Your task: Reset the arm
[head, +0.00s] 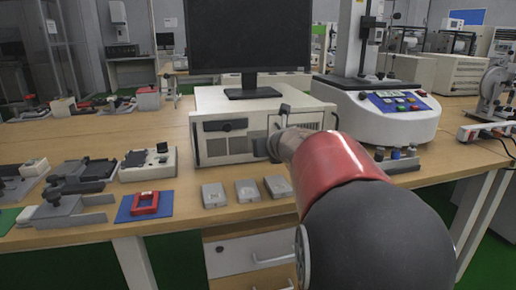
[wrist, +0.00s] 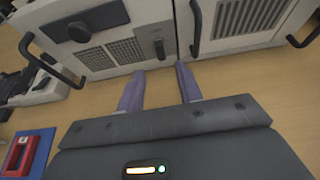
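My gripper (wrist: 158,92) shows in the wrist view with its two fingers spread apart and nothing between them. It is above the wooden table, with the fingertips pointing toward the front of a white box-shaped unit (wrist: 85,30). In the head view my arm reaches in from the lower right, and the gripper (head: 276,134) is in front of the same white unit (head: 215,150). The fingers are partly hidden there by the arm. I cannot tell whether they touch the unit.
A monitor (head: 248,40) stands on the white unit. Three small grey boxes (head: 247,190) lie at the table's front edge. A red frame on a blue pad (head: 126,214) is to the left. A white testing machine (head: 380,118) with a button panel stands right. Bare table (head: 100,135) shows at left.

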